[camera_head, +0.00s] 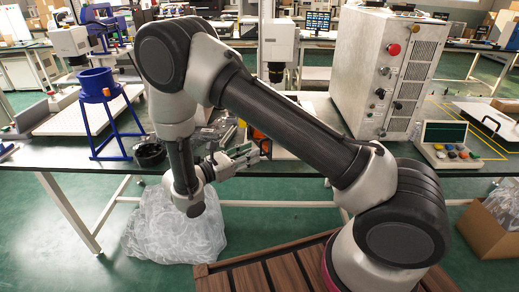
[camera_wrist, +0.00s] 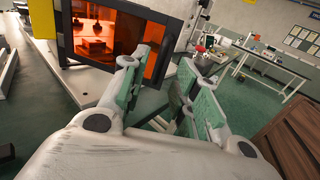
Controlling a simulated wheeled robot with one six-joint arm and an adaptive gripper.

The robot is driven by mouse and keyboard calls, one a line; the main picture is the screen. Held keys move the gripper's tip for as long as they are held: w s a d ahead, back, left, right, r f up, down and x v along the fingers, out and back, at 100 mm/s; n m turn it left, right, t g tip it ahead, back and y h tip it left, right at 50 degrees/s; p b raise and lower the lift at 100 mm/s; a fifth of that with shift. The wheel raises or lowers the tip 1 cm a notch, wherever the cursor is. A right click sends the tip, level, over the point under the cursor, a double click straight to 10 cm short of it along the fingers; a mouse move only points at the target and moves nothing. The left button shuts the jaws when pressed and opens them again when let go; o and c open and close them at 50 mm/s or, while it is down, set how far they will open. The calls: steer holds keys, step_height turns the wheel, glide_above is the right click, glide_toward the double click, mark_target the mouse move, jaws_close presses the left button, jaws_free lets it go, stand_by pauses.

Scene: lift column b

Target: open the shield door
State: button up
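The shield door is an orange see-through panel (camera_wrist: 128,34) in a dark frame, at the upper left of the wrist view. Dark shapes show behind the orange. I cannot tell whether it is fully closed. In the head view only a small orange patch (camera_head: 258,137) shows, mostly hidden behind my arm and gripper. My gripper (camera_wrist: 165,62) has green-padded fingers, spread apart with nothing between them. Its left finger overlaps the frame's lower right edge in the wrist view; contact cannot be told. In the head view my gripper (camera_head: 252,155) is at the table's front edge.
A plastic bag (camera_head: 170,232) lies below. Floor shows right of my gripper.

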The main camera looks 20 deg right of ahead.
steer(key=x, duration=0.5)
steer(key=shift+c, duration=0.4)
steer(key=c, duration=0.6)
